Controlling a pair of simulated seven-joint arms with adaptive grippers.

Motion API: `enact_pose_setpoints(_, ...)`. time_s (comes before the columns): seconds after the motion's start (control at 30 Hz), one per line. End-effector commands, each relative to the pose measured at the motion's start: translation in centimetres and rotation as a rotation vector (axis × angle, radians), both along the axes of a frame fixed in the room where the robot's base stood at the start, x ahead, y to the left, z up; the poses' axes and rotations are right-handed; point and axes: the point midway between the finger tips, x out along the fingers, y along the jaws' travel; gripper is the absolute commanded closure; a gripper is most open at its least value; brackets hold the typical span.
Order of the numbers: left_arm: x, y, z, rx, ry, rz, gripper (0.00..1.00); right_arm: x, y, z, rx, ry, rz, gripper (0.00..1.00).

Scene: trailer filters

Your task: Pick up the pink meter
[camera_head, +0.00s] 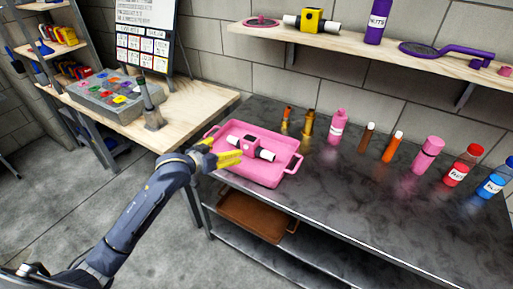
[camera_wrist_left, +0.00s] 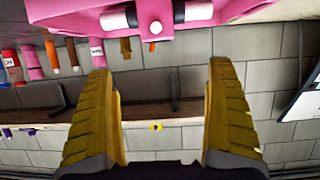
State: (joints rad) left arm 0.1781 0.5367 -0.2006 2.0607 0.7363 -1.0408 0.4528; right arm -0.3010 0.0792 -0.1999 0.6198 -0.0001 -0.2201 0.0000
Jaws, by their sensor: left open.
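The pink meter (camera_head: 250,146), with a pink body and white cylindrical ends, lies in a pink tray (camera_head: 262,177) with handles on the dark table. My left gripper (camera_head: 224,150) reaches in from the left at the tray's left side, its yellow fingers beside the meter. The fingers are spread and empty. In the left wrist view, which is upside down, the pink meter (camera_wrist_left: 153,18) shows at the top, beyond the open fingertips (camera_wrist_left: 162,70) and apart from them. My right gripper is not in view.
A row of bottles, including a pink one (camera_head: 338,127) and a red one (camera_head: 463,166), stands behind and right of the tray. A wall shelf (camera_head: 400,57) holds a yellow meter (camera_head: 309,20) and purple items. A wooden table (camera_head: 186,108) with a grey toolbox (camera_head: 106,93) is at left.

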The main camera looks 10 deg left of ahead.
Motion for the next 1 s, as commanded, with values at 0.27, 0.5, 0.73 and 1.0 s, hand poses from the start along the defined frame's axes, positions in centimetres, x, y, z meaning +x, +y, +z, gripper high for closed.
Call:
enact_pose_setpoints(0.27,3.3,-1.4,-0.9,-0.005,-0.004,-0.006,0.11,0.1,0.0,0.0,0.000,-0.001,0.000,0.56)
enact_pose_setpoints(0.5,7.2,-2.6,-2.7,-0.006,-0.003,-0.006,0.11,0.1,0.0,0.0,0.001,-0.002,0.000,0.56)
enact_pose_setpoints(0.73,9.7,-3.4,-3.8,-0.003,-0.003,-0.006,0.11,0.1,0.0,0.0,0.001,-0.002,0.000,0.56)
enact_pose_setpoints(1.0,10.6,-3.7,-4.2,-0.002,-0.004,-0.006,0.11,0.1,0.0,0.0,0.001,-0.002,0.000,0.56)
